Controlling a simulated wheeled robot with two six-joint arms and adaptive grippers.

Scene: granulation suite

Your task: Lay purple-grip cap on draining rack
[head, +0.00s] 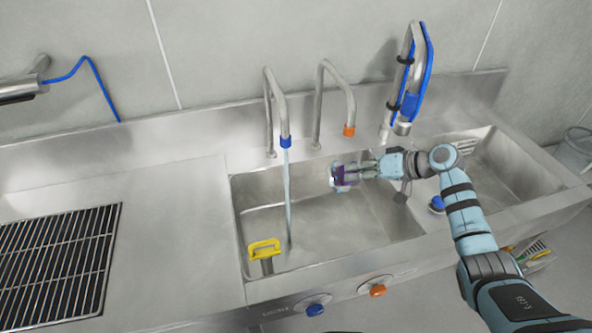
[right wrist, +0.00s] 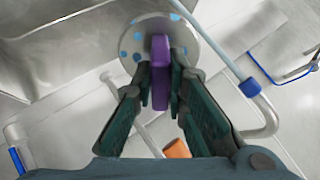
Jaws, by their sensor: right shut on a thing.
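My right gripper (head: 364,171) is over the left sink basin, shut on the purple grip of the cap (head: 346,175). In the right wrist view the purple grip (right wrist: 161,72) stands between the two fingers of the gripper (right wrist: 162,90). Behind it is the cap's round grey disc (right wrist: 138,38) with light blue spots. The draining rack (head: 58,262), a dark recess with metal bars, is at the far left of the counter and looks empty. My left gripper is not in view.
Water runs from the blue-ringed tap (head: 285,142) into the left basin (head: 330,235). An orange-tipped tap (head: 348,130) stands behind my gripper. A yellow-handled thing (head: 264,247) is at the basin's front left. Bare counter (head: 165,235) lies between basin and rack.

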